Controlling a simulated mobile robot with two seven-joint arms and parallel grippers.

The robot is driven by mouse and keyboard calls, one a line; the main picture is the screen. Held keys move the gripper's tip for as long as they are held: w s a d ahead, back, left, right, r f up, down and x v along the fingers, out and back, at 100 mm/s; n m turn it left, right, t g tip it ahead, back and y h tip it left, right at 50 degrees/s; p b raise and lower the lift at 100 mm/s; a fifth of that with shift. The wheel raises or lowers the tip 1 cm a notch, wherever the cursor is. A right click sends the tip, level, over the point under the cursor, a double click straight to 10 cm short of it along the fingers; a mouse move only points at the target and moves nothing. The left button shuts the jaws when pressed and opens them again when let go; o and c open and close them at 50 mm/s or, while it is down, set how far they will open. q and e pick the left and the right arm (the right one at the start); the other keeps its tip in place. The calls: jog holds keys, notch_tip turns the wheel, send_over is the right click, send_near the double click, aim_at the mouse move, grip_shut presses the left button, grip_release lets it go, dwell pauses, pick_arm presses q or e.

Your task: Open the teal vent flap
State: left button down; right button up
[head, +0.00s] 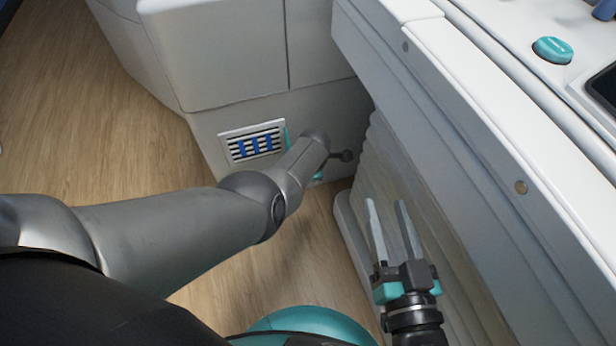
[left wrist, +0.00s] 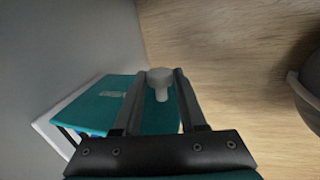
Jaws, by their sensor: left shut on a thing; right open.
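The teal vent flap (left wrist: 112,98) stands swung out from its white frame (left wrist: 50,128) in the left wrist view. In the head view only a teal sliver of the flap (head: 287,138) shows beside my left arm, and the vent opening (head: 252,143) with slats and blue bars is uncovered. My left gripper (left wrist: 163,77) is shut on the flap's grey knob (left wrist: 160,83), one finger on each side. In the head view my left arm hides that gripper and most of the flap. My right gripper (head: 386,202) is open and empty beside the bed's base.
The vent sits low in the white machine housing (head: 215,55). The long white patient bed (head: 470,130) stands to the right, close to my right gripper, with a teal knob (head: 552,50) on top. The wooden floor (head: 110,120) is clear on the left.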

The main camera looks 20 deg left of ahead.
pick_arm(q)
jog(key=shift+s+f, duration=0.1)
jog(key=shift+s, duration=0.05)
jog(key=c, duration=0.8)
grip_release()
jog(key=o, duration=0.3)
jog(key=shift+o, duration=0.2)
